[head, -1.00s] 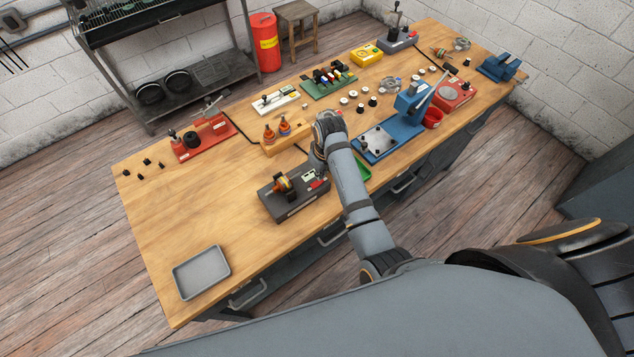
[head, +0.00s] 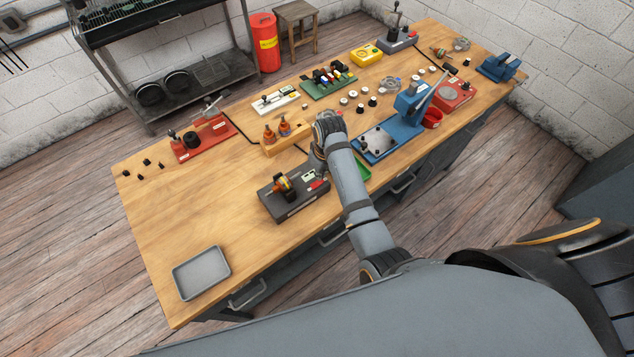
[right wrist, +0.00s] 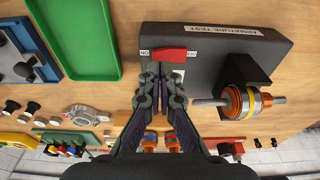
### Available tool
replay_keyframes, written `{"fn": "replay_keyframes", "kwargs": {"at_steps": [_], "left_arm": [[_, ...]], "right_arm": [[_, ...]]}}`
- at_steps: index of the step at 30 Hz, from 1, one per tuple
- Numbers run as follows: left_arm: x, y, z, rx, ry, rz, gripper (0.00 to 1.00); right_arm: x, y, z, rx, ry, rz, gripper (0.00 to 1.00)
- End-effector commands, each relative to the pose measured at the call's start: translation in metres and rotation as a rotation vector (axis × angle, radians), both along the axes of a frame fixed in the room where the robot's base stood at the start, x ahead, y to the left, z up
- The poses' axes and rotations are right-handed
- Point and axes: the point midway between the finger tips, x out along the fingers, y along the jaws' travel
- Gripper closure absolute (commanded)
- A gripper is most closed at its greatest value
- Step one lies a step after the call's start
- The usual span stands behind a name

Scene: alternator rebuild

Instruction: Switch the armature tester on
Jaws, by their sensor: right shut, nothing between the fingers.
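The armature tester (head: 280,207) is a dark grey box near the bench's front edge, also in the right wrist view (right wrist: 225,45) with its label "ARMATURE TEST". Its red rocker switch (right wrist: 170,55) sits between an ON mark at left and an OFF mark at right; which way it is set I cannot tell. An armature (right wrist: 248,101) with orange and copper parts lies across the tester's support. My right gripper (right wrist: 163,72) is shut and empty, its tips close to the switch; contact is unclear. My left gripper is not in view.
A green tray (right wrist: 117,60) lies beside the tester, and a blue press (head: 408,112) stands beyond it. A wooden block (head: 287,146) with orange-topped parts is behind the tester. The bench is clear toward the grey tray (head: 201,273).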

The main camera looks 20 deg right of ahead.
Motion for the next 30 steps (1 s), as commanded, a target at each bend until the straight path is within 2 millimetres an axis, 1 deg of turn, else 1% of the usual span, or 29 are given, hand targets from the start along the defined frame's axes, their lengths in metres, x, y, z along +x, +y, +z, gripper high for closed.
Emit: {"fn": "replay_keyframes", "kwargs": {"at_steps": [30], "left_arm": [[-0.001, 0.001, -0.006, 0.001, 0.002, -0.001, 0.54]], "right_arm": [[0.000, 0.000, -0.014, 0.000, 0.000, 0.000, 1.00]]}}
